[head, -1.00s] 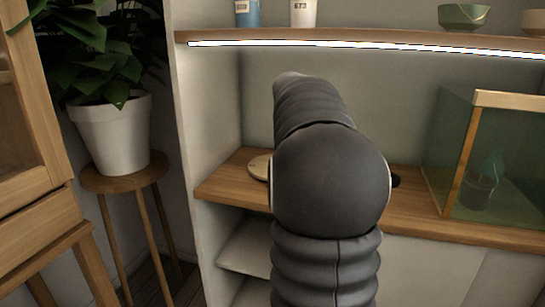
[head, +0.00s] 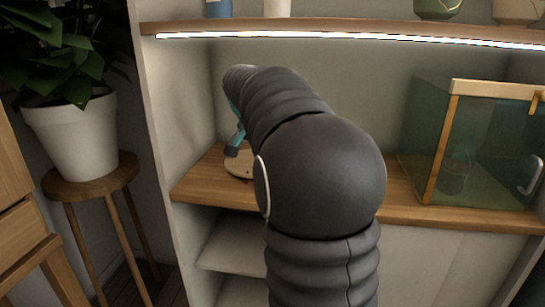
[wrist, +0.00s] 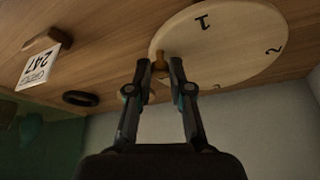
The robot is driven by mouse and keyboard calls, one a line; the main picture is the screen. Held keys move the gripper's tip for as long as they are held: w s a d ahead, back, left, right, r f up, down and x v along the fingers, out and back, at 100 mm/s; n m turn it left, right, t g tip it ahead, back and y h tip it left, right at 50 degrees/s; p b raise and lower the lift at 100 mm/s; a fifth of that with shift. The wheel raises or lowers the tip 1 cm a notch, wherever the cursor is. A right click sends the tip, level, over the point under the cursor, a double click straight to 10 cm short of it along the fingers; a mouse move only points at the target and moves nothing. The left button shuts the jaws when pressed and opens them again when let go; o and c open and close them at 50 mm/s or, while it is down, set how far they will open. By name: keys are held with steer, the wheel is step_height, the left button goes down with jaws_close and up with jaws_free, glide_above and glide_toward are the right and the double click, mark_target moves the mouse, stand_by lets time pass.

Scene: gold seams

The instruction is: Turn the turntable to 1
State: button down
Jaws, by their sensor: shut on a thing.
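The turntable is a pale round wooden disc (wrist: 225,45) on the wooden shelf, with the black numerals 1 and 2 readable in the wrist view. Another dark mark at its edge is partly cut off by my gripper. A short brown peg (wrist: 160,62) stands at the disc's rim. My gripper (wrist: 159,66) has its two fingers on either side of this peg and is shut on it. In the head view a bit of the turntable (head: 240,165) shows left of my arm, with a dark finger of my gripper over it. My arm hides the rest.
A glass case (head: 470,150) with a wooden frame stands to the right. A lit upper shelf (head: 340,29) holds pots above. A potted plant (head: 75,135) stands left.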

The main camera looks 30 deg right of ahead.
steer(key=shift+a+f, duration=0.1)
steer(key=c, duration=1.1)
jaws_free()
steer(key=shift+o, duration=0.2)
steer(key=shift+r, duration=0.35)
steer(key=s+a+r, duration=0.2)
steer(key=a, duration=0.4)
steer(key=s+a+r, duration=0.2)
steer(key=s+a, duration=0.1)
steer(key=a, duration=0.3)
steer(key=shift+s+a, duration=0.15)
steer(key=shift+a, duration=0.25)
